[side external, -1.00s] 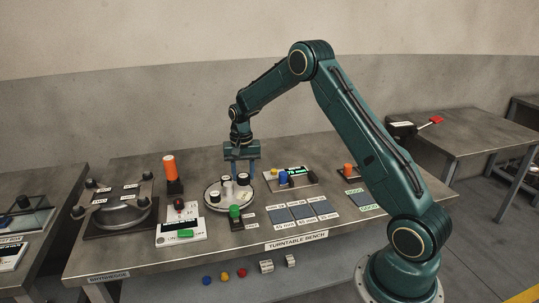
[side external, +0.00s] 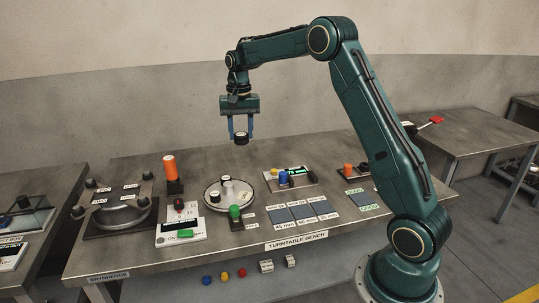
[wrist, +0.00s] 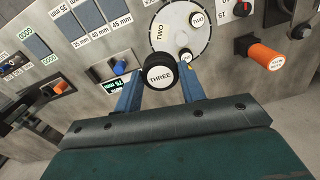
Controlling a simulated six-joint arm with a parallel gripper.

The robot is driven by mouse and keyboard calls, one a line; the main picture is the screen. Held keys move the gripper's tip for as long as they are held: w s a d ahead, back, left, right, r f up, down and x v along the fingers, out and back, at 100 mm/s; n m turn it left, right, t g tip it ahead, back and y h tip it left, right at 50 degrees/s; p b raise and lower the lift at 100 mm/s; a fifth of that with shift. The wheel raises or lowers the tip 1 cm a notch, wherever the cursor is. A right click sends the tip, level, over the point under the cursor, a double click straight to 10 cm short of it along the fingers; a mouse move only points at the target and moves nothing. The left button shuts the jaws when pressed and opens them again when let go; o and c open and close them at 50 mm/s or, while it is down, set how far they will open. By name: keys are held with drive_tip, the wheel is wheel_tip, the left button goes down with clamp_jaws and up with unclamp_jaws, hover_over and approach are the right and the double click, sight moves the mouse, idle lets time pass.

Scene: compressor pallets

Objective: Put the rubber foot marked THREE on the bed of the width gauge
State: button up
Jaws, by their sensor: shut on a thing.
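My gripper (side external: 240,130) is shut on a black rubber foot (side external: 241,139) and holds it in the air above the back of the turntable (side external: 209,204). In the wrist view the foot (wrist: 160,76) shows a white top marked THREE, between my two blue fingers (wrist: 160,88). The width gauge (side external: 303,184), with a blue knob and a lit green display, stands on the bench to the right of the turntable, below and apart from the held foot.
Other feet stand on the turntable, some marked TWO. A green button (side external: 235,212) stands at its front. Grey-blue pads (side external: 302,211) marked in mm lie front right. The bench behind the gauge is clear.

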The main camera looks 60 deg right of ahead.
idle(0.5)
drive_tip(key=s+d+m, duration=0.4)
drive_tip(key=s+d, duration=0.1)
drive_tip(key=d, duration=0.5)
drive_tip(key=m, duration=0.5)
hover_over(302, 181)
drive_tip(key=f, duration=0.1)
wheel_tip(302, 181, down, 16)
drive_tip(key=shift+a+r, duration=0.1)
drive_tip(key=shift+f, duration=2.2)
drive_tip(key=shift+f, duration=0.15)
drive_tip(key=o, duration=0.7)
